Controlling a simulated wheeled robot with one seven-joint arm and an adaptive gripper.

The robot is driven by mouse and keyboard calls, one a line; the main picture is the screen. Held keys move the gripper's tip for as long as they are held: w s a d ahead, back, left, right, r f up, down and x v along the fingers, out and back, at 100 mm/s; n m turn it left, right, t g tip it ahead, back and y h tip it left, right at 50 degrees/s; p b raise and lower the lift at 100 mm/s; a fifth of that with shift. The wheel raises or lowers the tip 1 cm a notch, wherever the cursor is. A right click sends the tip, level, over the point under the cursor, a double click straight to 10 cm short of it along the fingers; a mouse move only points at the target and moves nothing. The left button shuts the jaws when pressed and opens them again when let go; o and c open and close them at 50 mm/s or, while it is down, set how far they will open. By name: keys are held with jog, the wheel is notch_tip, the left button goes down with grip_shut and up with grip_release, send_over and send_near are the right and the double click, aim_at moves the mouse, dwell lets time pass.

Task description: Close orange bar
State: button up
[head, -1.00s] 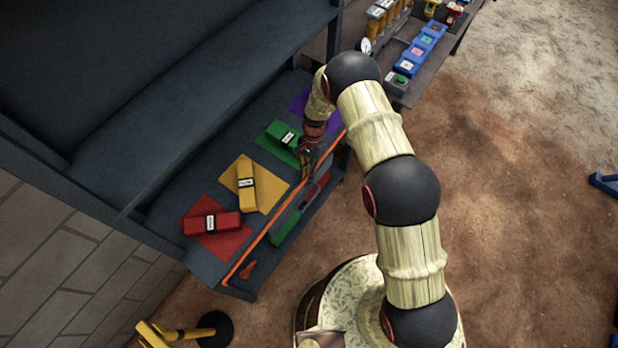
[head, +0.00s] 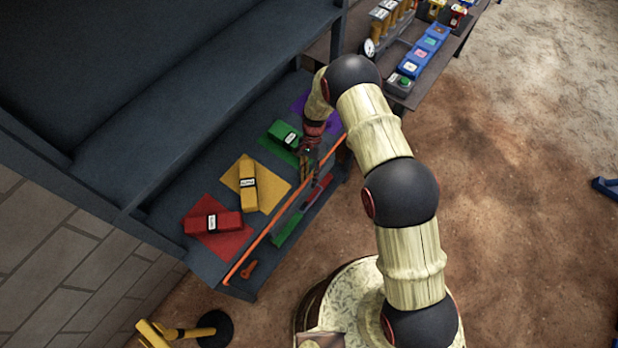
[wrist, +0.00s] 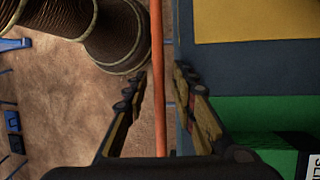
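The orange bar (head: 268,232) is a long thin rod along the front edge of the dark shelf, running from lower left to upper right in the head view. My gripper (head: 308,172) is over the bar's upper right half. In the wrist view the bar (wrist: 158,60) runs vertically between the two fingers of my gripper (wrist: 160,84). The fingers are apart, with a gap visible on each side of the bar. I cannot tell whether the fingertips reach down to the bar's depth.
Red (head: 213,223), yellow (head: 247,184) and green (head: 284,135) labelled blocks lie on coloured mats on the shelf (head: 165,217). A small orange piece (head: 248,269) lies near the bar's lower end. A side table with blue boxes (head: 420,55) stands upper right. Open dirt floor lies to the right.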

jog(key=v, duration=0.8)
dwell(0.4)
dwell(0.5)
jog(key=s+d+r+n+t+b, duration=0.2)
jog(key=s+d+r+b, duration=0.3)
jog(key=s+r, duration=0.4)
jog(key=s+d+r+n+t+b, duration=0.3)
jog(key=s+d+r+t+b, duration=0.2)
jog(key=s+r, duration=0.4)
jog(key=s+d+r+n+t+h+b, duration=0.1)
jog(key=s+d+r+n+t+b, duration=0.2)
jog(key=s+d+r+b, duration=0.3)
notch_tip(320, 180, up, 7)
jog(key=s, duration=0.3)
jog(key=shift+d+t, duration=0.35)
jog(key=shift+t, duration=0.05)
